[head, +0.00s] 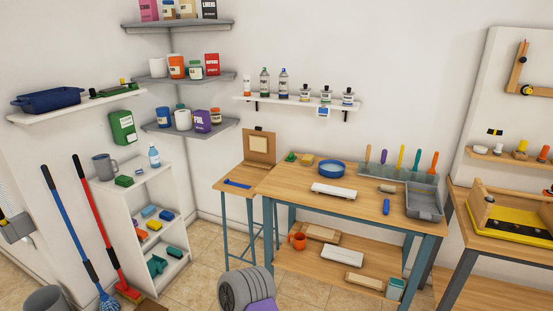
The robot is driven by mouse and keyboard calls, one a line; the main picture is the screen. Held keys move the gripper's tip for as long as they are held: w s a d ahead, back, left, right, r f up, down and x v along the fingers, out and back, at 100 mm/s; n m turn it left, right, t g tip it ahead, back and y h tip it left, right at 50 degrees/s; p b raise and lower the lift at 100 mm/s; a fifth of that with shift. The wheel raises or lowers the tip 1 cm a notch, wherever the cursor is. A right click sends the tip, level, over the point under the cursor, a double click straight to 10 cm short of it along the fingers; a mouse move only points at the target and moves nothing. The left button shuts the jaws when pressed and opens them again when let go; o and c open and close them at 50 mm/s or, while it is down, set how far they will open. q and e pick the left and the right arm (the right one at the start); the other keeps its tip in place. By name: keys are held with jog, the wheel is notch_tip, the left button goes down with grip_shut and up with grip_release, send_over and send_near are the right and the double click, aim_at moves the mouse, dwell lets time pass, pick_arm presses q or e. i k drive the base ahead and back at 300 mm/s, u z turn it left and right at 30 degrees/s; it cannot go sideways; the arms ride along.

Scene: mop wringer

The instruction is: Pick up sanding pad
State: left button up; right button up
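I cannot tell for sure which thing is the sanding pad. A long white block (334,190) lies flat on the wooden workbench top (320,212). A similar white block (320,256) lies on the bench's lower shelf. Small green blocks lie at the bench's back left (291,157) and on top of the white shelf unit (124,181). Small coloured blocks, such as a blue one (149,212), lie inside that unit. Neither of my grippers is in view.
On the bench are a blue round dish (332,168), a grey tray (424,204) and upright coloured-handled tools (401,158). Tiled floor shows between the furniture.

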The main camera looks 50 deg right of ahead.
aim_at(291, 157)
jog(key=z, duration=0.3)
jog(key=i, duration=1.85)
jog(key=z, duration=1.4)
jog(key=i, duration=1.3)
jog(key=z, duration=1.25)
